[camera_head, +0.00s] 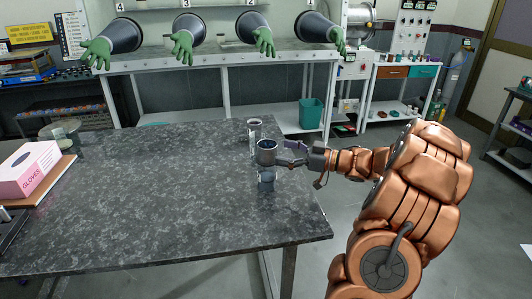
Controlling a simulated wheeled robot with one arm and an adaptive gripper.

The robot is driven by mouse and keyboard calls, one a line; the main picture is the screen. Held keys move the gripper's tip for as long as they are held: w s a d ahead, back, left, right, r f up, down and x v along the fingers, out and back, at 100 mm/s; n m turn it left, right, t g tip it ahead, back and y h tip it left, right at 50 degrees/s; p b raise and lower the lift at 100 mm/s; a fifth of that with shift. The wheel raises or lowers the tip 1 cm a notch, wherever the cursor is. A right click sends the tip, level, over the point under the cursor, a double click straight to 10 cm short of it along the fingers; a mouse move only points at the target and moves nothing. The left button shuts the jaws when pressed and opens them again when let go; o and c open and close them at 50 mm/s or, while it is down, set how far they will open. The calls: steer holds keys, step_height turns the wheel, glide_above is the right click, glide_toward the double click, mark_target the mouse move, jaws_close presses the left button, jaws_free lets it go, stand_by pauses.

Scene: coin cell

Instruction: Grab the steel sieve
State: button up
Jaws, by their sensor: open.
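A steel cylindrical vessel with a dark open top, which looks like the steel sieve (266,156), stands upright near the right side of the dark stone-topped table (150,210). A bluish, glassy shape (266,181) shows just below and in front of it; I cannot tell if it is a separate piece. My gripper (288,154) is open and comes in from the right at the height of the sieve's wall. Its fingers are right beside the sieve; whether they touch it is too small to tell.
A second, clear-sided cup (254,131) stands just behind the sieve. A pink glove box (27,169) lies on a board at the far left, near a round container (62,133). The table's middle is clear. A workbench (200,60) with green gloves stands behind.

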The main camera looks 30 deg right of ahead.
mark_target(268, 150)
steer(key=shift+p+x, duration=0.8)
steer(key=shift+x, duration=1.8)
steer(key=shift+f, duration=0.1)
steer(key=c, duration=1.3)
